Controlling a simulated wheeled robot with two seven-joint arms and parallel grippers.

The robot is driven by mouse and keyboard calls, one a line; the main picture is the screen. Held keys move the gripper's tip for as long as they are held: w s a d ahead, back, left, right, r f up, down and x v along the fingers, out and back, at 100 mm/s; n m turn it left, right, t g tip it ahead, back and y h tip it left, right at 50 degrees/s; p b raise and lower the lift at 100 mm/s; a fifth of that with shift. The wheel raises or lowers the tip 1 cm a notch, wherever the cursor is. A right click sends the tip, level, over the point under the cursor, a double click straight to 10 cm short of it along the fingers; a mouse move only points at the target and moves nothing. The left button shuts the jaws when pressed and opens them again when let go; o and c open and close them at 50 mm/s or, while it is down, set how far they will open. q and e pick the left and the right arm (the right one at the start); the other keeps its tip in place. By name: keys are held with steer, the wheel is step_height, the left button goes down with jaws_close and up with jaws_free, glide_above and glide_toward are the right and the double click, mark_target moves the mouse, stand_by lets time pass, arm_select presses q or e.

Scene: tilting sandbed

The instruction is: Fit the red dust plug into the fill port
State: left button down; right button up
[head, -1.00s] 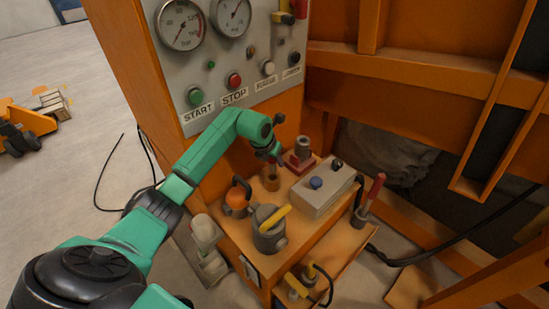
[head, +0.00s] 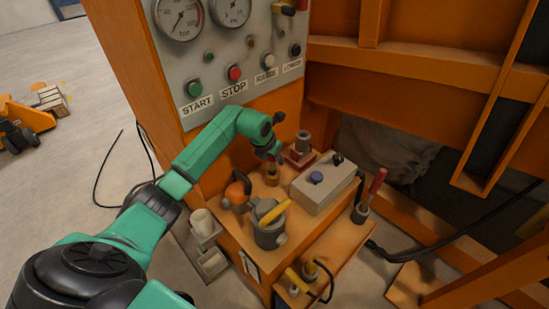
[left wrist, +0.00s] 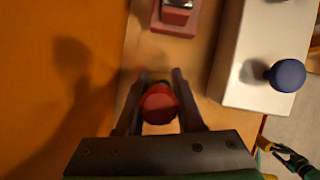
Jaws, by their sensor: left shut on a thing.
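The red dust plug (left wrist: 160,103) sits between the fingers of my left gripper (left wrist: 158,88) in the left wrist view. The fingers are closed on it. In the head view my left gripper (head: 272,157) points down over a short brown cylindrical port (head: 271,176) on the orange bench, probably the fill port. The gripper hides the plug there. In the wrist view the plug covers most of what lies below it, so I cannot tell whether it touches the port. A small dark and green shape at the lower right of the wrist view may be my right gripper.
A grey box with a blue knob (head: 317,178) stands right of the port. A red-based fitting (head: 301,152) is behind it. The orange panel wall is close on the left.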

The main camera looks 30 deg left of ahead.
arm_select(q)
steer(key=shift+f+b, duration=1)
steer(key=shift+f, duration=0.3)
stand_by(0.5)
steer(key=shift+r, duration=0.1)
steer(key=shift+r+p, duration=0.85)
steer(key=shift+r, duration=0.15)
steer(key=shift+f+b, duration=0.8)
steer(key=shift+f, duration=0.3)
stand_by(0.7)
steer(key=shift+c, duration=2.3)
jaws_free()
